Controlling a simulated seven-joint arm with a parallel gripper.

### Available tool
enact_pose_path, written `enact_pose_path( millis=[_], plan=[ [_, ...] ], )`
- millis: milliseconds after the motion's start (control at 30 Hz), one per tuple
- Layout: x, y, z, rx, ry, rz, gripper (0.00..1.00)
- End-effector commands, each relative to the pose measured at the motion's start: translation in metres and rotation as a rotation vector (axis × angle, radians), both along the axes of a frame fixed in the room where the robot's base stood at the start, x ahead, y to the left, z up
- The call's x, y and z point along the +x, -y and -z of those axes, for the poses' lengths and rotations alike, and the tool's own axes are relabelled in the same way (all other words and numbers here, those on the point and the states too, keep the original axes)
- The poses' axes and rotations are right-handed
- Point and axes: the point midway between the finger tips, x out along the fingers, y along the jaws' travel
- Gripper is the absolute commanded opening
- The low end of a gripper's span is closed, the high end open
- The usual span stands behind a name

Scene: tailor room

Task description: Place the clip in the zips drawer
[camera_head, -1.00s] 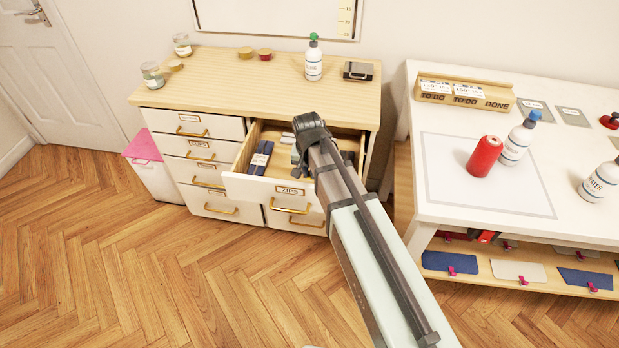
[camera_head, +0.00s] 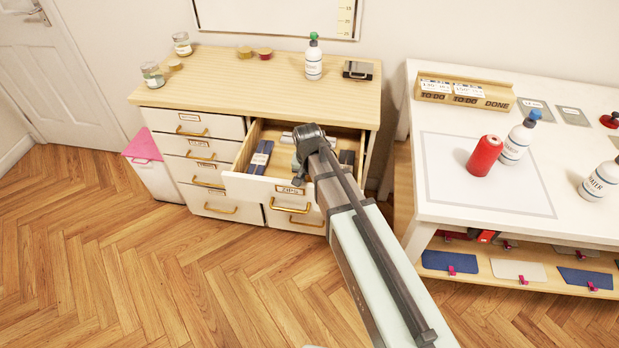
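The zips drawer (camera_head: 236,187) is pulled open at the top right of the wooden-topped dresser, with a "ZIPS" label on its front. Several dark blue and grey items lie inside it. My gripper (camera_head: 299,180) points down over the drawer's middle, near its front wall. My arm crosses the drawer and hides part of the inside. I see no clip that I can be sure of. Whether my gripper holds anything or is open is too small and hidden to tell.
The dresser top (camera_head: 215,75) bears jars, small tins, a green-capped bottle (camera_head: 313,60) and a dark box (camera_head: 358,70). The floor in front is clear.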

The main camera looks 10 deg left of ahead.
Motion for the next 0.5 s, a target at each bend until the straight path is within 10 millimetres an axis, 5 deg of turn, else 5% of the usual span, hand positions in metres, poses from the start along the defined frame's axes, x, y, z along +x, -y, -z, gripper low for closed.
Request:
enact_pose_path(
  millis=[500],
  plan=[
    [-0.002, 0.000, -0.016, 0.001, 0.002, 0.000, 0.39]
  ],
)
